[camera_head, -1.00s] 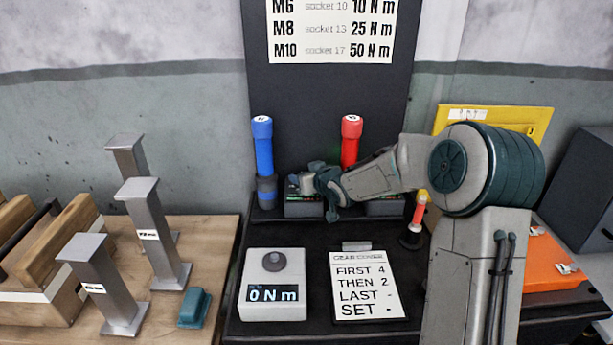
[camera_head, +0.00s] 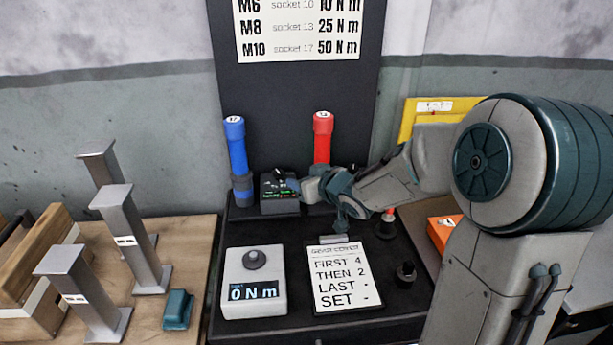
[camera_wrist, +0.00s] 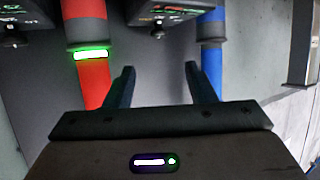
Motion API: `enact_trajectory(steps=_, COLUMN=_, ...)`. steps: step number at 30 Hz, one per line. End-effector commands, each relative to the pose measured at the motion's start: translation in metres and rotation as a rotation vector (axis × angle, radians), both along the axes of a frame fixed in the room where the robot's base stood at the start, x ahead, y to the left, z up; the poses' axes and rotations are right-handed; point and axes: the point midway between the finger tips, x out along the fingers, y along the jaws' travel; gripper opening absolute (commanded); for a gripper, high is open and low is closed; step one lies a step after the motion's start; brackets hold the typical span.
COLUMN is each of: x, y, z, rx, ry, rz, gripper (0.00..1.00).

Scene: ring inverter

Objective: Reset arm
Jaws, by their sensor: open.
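My gripper (camera_head: 340,212) hangs at the end of my bent arm, over the dark bench in front of the red tool, above the card. In the wrist view its two fingers (camera_wrist: 160,85) stand apart with nothing between them. The red tool (camera_head: 322,135) and the blue tool (camera_head: 237,148) stand upright at the back of the bench. In the wrist view the red tool (camera_wrist: 88,30) is at left, with a lit green band, and the blue tool (camera_wrist: 211,60) is at right. My arm hides the red tool's lower part in the head view.
A grey tester (camera_head: 254,275) reads 0 N m. A gear cover card (camera_head: 345,275) lies beside it. A small box with a lit display (camera_head: 280,207) stands between the tools. Grey posts (camera_head: 130,230) stand on the wooden bench. An orange case (camera_head: 441,232) lies behind my arm.

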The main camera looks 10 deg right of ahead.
Motion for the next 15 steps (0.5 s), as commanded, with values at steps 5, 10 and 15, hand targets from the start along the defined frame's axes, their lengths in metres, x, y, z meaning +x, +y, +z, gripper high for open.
enact_trajectory(steps=5, x=-0.0017, y=-0.0011, z=0.0003, rx=0.001, ry=0.0, rz=0.0, gripper=0.5)
enact_trajectory(steps=10, x=-0.0015, y=-0.001, z=0.0003, rx=0.001, ry=0.0, rz=0.0, gripper=0.5)
enact_trajectory(steps=15, x=-0.0075, y=-0.0083, z=0.001, rx=-0.054, ry=0.029, rz=-0.044, gripper=0.5)
